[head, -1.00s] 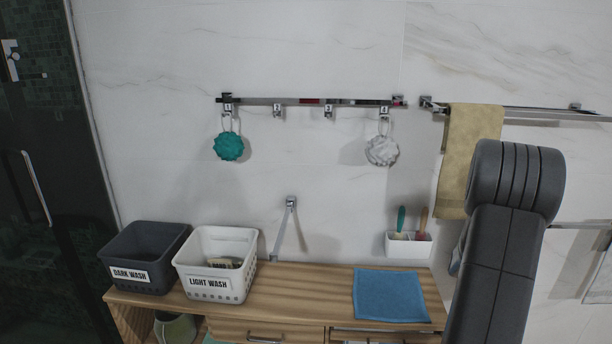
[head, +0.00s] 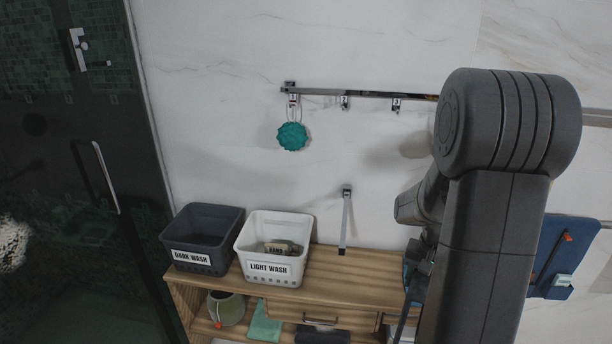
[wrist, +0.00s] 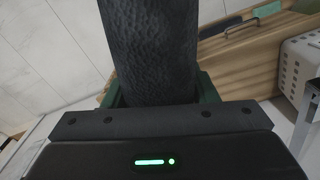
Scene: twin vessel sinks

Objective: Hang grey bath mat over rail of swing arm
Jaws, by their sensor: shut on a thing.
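The grey bath mat (wrist: 150,45) is dark and textured and fills the upper middle of the wrist view. My gripper (wrist: 158,92) is shut on it, with green fingers showing at both sides of it. In the head view my own arm hides the gripper, and I cannot make out the mat there. The swing arm (head: 345,222) is a thin metal bar below the wall hook rail, with its mount on the marble wall. It points out from the wall above the wooden counter. A metal bar (wrist: 304,122) shows at the right of the wrist view; I cannot tell whether it is the swing arm.
A dark wash basket (head: 203,240) and a light wash basket (head: 275,250) stand on the wooden counter (head: 345,275) left of the swing arm. A teal puff (head: 292,137) hangs from the hook rail (head: 370,94). A dark glass door (head: 70,200) is at left.

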